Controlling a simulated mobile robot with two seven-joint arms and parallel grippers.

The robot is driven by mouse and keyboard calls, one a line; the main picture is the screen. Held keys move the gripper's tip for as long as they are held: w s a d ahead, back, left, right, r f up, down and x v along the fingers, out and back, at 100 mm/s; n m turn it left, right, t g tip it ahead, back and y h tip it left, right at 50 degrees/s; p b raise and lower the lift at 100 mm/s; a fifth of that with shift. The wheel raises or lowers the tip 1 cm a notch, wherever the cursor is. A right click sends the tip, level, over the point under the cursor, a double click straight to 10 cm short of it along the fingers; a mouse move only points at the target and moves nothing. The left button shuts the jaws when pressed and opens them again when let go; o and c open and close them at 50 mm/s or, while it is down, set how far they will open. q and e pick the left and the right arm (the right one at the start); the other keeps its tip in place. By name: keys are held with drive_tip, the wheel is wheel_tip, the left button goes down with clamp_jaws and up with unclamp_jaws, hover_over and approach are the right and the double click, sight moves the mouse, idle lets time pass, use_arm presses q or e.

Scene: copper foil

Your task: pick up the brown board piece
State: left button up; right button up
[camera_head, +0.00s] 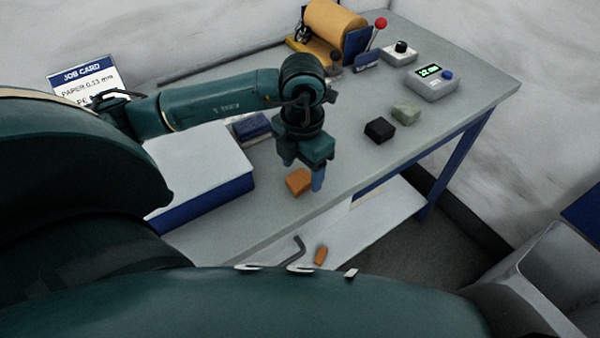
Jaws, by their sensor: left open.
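The brown board piece (298,181), an orange-brown block, lies on the grey table top near its front edge. My left gripper (303,172) points down right at it, with its blue fingers apart. One finger shows in front of the block's right side and the other shows behind it. The gripper partly overlaps the block in this view, and I cannot tell whether the fingers touch it. My right gripper is not in view.
A white-topped blue box (200,165) stands left of the block. A black block (379,130) and a grey-green block (406,113) lie to the right. Behind are a copper roll (338,28), a red-knobbed lever (378,28) and a display box (432,82). A job card (88,80) stands far left.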

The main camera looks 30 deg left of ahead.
use_arm(q)
drive_tip(key=shift+f, duration=0.85)
drive_tip(key=shift+c, duration=0.2)
drive_tip(key=c, duration=1)
drive_tip(key=shift+r, duration=0.1)
wheel_tip(320, 180, up, 10)
